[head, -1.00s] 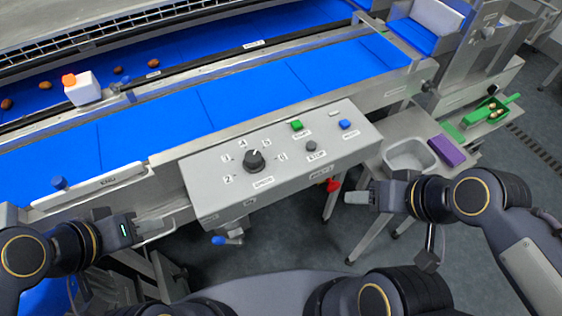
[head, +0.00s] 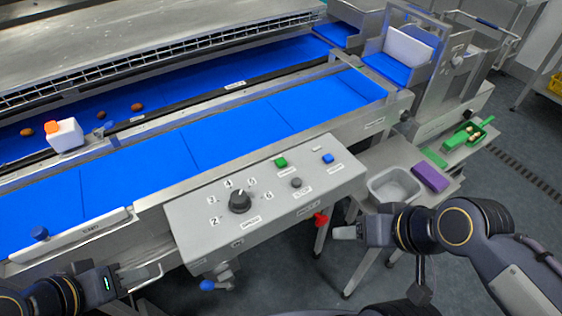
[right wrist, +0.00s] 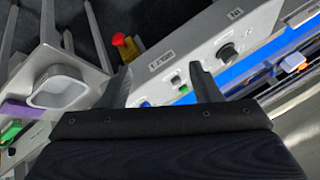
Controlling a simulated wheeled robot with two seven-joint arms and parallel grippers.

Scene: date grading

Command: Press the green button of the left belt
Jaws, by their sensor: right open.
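The green button (head: 281,163) is on the sloped grey control panel (head: 205,222) in front of the blue belt (head: 235,125). Beside it are a black speed knob (head: 240,201), a dark stop button (head: 296,182) and a blue button (head: 328,158). The green button also shows in the right wrist view (right wrist: 177,82), between my fingers. My right gripper (head: 345,232) is open and empty, apart from the panel, off its right front edge. My left gripper (head: 145,280) is low at the left, below the panel; its fingers are hard to make out.
A red emergency knob (head: 320,219) hangs under the panel's right end, near my right gripper. A side table holds a grey tub (head: 394,186) and a purple block (head: 430,178). A green scoop (head: 468,134) lies beyond. Several dates lie on the far belt.

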